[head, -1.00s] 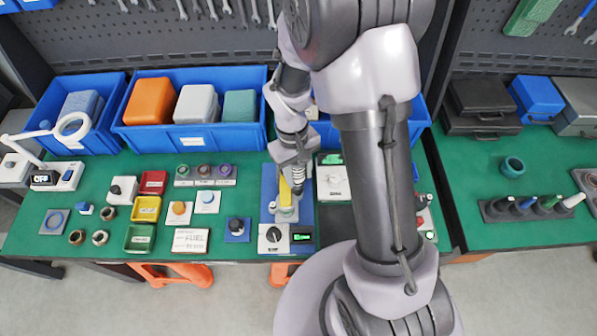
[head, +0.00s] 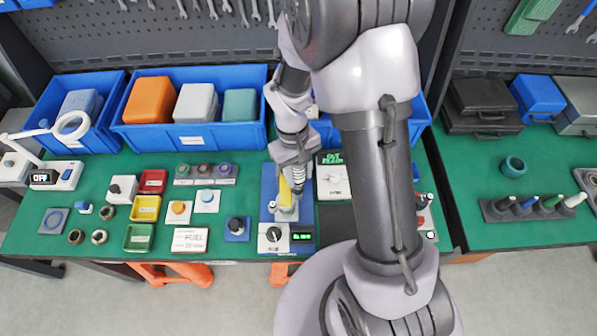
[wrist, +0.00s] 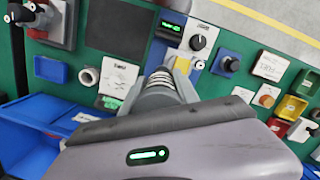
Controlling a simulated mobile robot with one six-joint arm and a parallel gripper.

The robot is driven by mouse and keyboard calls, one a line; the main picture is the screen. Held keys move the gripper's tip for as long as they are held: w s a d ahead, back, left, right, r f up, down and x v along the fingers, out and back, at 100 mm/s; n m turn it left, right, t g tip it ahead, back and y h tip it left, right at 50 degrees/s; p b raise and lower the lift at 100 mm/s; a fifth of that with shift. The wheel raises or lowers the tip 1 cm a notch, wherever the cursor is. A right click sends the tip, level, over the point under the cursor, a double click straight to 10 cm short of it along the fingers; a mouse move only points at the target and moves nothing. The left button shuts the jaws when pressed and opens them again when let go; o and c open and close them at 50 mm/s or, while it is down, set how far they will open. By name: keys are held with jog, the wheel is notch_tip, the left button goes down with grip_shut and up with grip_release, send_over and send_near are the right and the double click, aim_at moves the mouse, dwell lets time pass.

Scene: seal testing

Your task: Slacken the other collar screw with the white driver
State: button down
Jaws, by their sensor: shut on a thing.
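My gripper (head: 297,184) points down at a small test stand with a blue base (head: 268,178) and a yellow part (head: 285,192). In the wrist view the gripper (wrist: 176,70) is at the stand, beside the yellow part (wrist: 194,75). A pale round piece (head: 286,214) sits at the front of the stand, below the gripper. The collar screws cannot be made out. A white-handled driver (head: 573,200) stands at the right end of a dark rack (head: 490,214) on the right bench.
A knob unit (head: 270,237) with a green display (head: 302,237) sits just in front of the stand. A white panel (head: 333,182) is close on its right. Blue bins (head: 190,139) line the back. Small trays and caps fill the left.

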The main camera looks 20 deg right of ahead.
jog(key=shift+f+b, duration=0.55)
jog(key=shift+f, duration=0.2)
dwell(0.7)
jog(key=shift+r, duration=0.2)
notch_tip(320, 180, up, 7)
jog(key=p, duration=0.6)
jog(key=shift+r, duration=0.1)
dwell(0.3)
